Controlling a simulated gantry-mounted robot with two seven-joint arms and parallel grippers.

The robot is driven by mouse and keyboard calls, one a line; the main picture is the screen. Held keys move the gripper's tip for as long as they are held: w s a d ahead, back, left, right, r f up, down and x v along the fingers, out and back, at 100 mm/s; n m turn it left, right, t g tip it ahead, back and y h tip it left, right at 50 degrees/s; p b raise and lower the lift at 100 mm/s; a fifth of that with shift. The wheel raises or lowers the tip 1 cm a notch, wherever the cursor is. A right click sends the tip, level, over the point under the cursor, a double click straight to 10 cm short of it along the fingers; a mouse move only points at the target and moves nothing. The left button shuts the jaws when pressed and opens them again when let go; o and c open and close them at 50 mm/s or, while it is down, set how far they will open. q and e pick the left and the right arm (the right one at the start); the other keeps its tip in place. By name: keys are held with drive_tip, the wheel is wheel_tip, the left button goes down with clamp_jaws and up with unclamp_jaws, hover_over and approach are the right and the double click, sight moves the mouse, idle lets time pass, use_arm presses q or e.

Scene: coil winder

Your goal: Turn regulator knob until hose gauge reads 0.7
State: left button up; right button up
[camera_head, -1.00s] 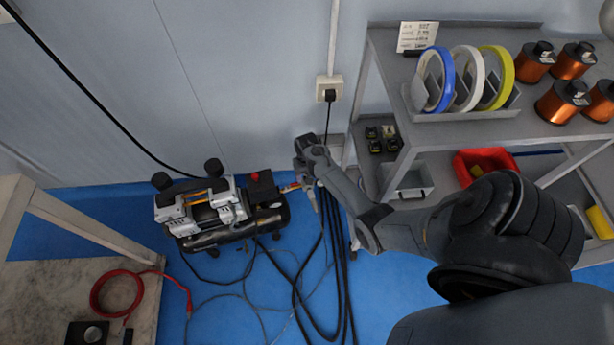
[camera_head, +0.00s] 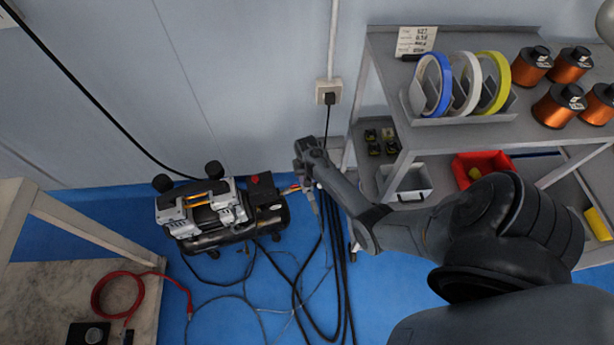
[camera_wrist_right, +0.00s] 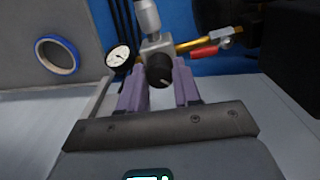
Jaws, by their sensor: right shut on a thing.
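The regulator knob (camera_wrist_right: 159,70) is a black round knob below a grey metal body (camera_wrist_right: 154,45) in the right wrist view. My right gripper (camera_wrist_right: 160,75) has its two purple fingers shut on either side of the knob. The hose gauge (camera_wrist_right: 118,56) is a small white dial with a black rim, just left of the knob. Its reading is too small to tell. In the head view, the compressor (camera_head: 207,243) stands on the blue floor, with brass fittings (camera_head: 289,189) on its right, beside my right arm's end. The right fingers are hard to make out there. My left gripper is not in view.
A red-handled valve (camera_wrist_right: 204,52) sits right of the knob. Black hoses (camera_head: 330,270) lie on the floor. A grey shelf (camera_head: 460,135) with tape rolls and copper spools stands right. A table (camera_head: 50,275) with a coiled red hose (camera_head: 100,298) stands left.

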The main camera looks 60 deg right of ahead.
drive_tip(key=shift+r+m+p, duration=0.2)
drive_tip(key=shift+m+p, duration=0.85)
drive_tip(key=shift+m, duration=0.05)
drive_tip(key=m+p, duration=0.1)
drive_tip(key=m, duration=0.1)
drive_tip(key=shift+m+p, duration=0.3)
drive_tip(key=m, duration=0.1)
drive_tip(key=m+p, duration=0.1)
drive_tip(key=m, duration=0.1)
drive_tip(key=shift+f+m, duration=0.2)
drive_tip(key=shift+m, duration=0.1)
drive_tip(key=m, duration=0.3)
drive_tip(key=shift+m, duration=0.3)
drive_tip(key=m, duration=0.3)
drive_tip(key=shift+f+m, duration=0.1)
drive_tip(key=shift+m, duration=0.3)
drive_tip(key=m+b, duration=0.1)
drive_tip(key=m, duration=0.3)
drive_tip(key=m+b, duration=0.1)
drive_tip(key=m, duration=0.3)
drive_tip(key=shift+b, duration=0.4)
drive_tip(key=m+b, duration=0.1)
drive_tip(key=m, duration=0.2)
drive_tip(key=shift+m+b, duration=0.7)
drive_tip(key=shift+m, duration=1)
